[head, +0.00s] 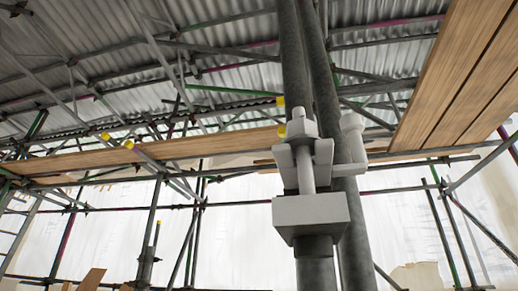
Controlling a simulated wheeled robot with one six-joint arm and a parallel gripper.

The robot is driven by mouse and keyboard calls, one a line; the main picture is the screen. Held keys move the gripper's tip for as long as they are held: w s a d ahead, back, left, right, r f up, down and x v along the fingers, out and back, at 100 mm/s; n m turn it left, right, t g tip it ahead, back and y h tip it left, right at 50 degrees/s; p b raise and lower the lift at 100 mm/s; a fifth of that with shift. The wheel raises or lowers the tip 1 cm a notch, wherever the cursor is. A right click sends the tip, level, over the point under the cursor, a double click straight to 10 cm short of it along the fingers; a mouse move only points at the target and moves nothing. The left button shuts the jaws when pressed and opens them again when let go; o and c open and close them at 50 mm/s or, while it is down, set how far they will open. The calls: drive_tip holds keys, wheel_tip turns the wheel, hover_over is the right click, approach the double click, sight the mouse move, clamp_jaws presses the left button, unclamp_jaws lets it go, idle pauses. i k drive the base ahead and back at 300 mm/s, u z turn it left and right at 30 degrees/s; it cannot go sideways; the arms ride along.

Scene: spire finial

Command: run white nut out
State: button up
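A pale, six-sided nut (300,128) shows in the head view at the middle right, with a short round stub on top. It is in front of a dark grey upright pole. What looks like my gripper (305,150) comes up from below: a white block with two pale fingers pointing upward. The fingers stand apart, with a pale round shank (306,172) between them. The nut is just above the fingertips. Whether the fingers touch the nut or shank is hidden by the angle.
A second dark pole (354,225) stands close at the right, with a pale bracket (352,135) on it. Wooden planks (455,75) hang at upper right, and a long board (190,148) crosses behind. Scaffold tubes, some with yellow caps (128,144), surround the place under a corrugated roof.

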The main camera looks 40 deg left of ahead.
sight(300, 131)
drive_tip(key=u, duration=1.25)
